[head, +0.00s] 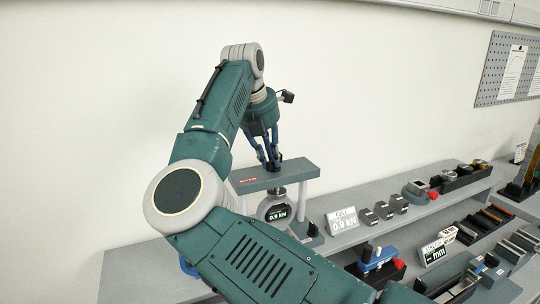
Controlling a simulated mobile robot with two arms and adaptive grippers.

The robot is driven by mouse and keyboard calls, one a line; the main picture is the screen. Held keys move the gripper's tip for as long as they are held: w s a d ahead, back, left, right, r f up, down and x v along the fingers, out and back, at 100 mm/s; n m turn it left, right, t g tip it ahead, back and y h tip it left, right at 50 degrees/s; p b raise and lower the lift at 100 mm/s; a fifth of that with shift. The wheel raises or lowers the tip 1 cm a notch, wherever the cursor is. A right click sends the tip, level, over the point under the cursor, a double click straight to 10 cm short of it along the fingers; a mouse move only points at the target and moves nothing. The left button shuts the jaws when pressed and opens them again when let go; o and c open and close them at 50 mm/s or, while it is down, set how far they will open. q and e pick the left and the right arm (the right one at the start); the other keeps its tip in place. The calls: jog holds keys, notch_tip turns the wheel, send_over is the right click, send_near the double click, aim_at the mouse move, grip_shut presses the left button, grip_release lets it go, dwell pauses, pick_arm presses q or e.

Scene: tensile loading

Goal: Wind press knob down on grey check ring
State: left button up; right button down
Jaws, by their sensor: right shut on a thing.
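The press (300,171) stands on the grey bench against the wall, with a flat grey top beam. My right gripper (271,158) comes down from above with its blue fingers shut on the dark press knob (273,166) on top of the beam. The grey check ring (264,207) sits upright under the beam, below the screw. A dark display on it reads 0.9 kN. My right arm hides the ring's lower left and the foot of the press. The gap between screw and ring is too small to judge. I do not see my left gripper.
A blue clamp-like fixture (377,257) and racks of parts (480,224) fill the right side.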

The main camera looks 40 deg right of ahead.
jog(key=c, duration=1.7)
grip_release()
jog(key=shift+o, duration=0.2)
jog(key=shift+r, duration=0.1)
jog(key=v, duration=1.1)
jog(key=shift+a+r, duration=0.2)
jog(key=shift+r, duration=0.15)
jog(key=shift+s, duration=0.1)
